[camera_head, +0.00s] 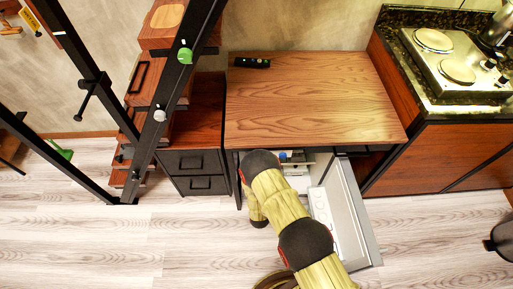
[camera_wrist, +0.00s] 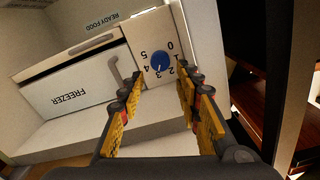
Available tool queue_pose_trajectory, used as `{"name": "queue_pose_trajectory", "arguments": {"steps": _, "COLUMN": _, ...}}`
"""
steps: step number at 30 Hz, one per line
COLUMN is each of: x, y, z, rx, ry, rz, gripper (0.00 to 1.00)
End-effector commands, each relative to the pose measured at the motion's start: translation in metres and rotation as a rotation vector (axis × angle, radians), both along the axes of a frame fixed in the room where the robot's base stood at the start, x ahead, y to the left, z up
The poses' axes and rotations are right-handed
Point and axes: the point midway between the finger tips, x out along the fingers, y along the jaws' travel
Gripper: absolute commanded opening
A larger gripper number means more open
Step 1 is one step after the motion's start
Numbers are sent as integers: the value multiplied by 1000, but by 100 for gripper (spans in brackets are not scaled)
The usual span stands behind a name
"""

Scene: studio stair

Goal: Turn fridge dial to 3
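The fridge dial (camera_wrist: 160,63) is a round blue knob on a white panel inside the fridge, ringed by black numbers 0 to 5. The panel appears tilted in the wrist view, and I cannot tell which number the dial's mark points to. My gripper (camera_wrist: 160,78) is open, its yellow-padded fingers on either side of the dial's lower area, apparently short of it and empty. In the head view the fridge door (camera_head: 352,210) stands open beneath the wooden top, and my own arm hides the gripper and the dial.
A freezer flap (camera_wrist: 75,93) labelled FREEZER, with a grey handle (camera_wrist: 117,73), is left of the dial. A wooden top (camera_head: 310,95) covers the fridge. A black drawer unit (camera_head: 195,170) is to the left, a stove cabinet (camera_head: 430,155) to the right. Front floor is open.

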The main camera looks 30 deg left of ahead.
Motion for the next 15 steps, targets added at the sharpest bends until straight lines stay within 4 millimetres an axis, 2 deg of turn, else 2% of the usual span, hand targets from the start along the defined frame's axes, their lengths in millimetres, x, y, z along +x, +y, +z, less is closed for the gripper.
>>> {"name": "queue_pose_trajectory", "arguments": {"steps": 5, "x": 6, "y": 3, "z": 0, "rx": -32, "ry": -21, "rz": -1, "gripper": 34}}
{"name": "queue_pose_trajectory", "arguments": {"steps": 15, "x": 49, "y": 26, "z": -2, "rx": -29, "ry": -19, "rz": -1, "gripper": 34}}
